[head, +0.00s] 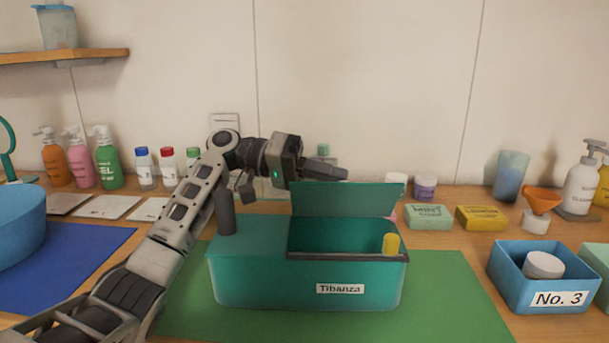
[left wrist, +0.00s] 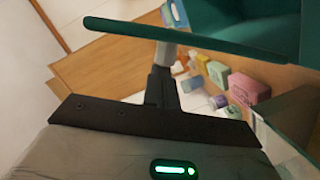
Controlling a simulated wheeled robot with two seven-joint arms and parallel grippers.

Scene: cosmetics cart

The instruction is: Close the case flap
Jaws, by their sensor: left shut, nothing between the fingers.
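The teal case (head: 260,285) labelled "Tibanza" stands on a green mat. Its flap (head: 345,199) is up, standing nearly upright at the back of the open right compartment. My left gripper (head: 338,173) is shut and empty, just above and behind the flap's top edge. In the left wrist view the shut fingers (left wrist: 165,52) reach up to the edge of the teal flap (left wrist: 215,42); I cannot tell whether they touch it. A yellow cylinder (head: 391,243) stands at the compartment's right end. My right gripper is not in view.
A dark grey cylinder (head: 224,211) stands at the case's closed left part, beside my left arm. A blue box (head: 545,299) marked "No. 3" is at the right. Soap boxes (head: 428,217) and several bottles line the back. The green mat (head: 450,290) is clear around the case.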

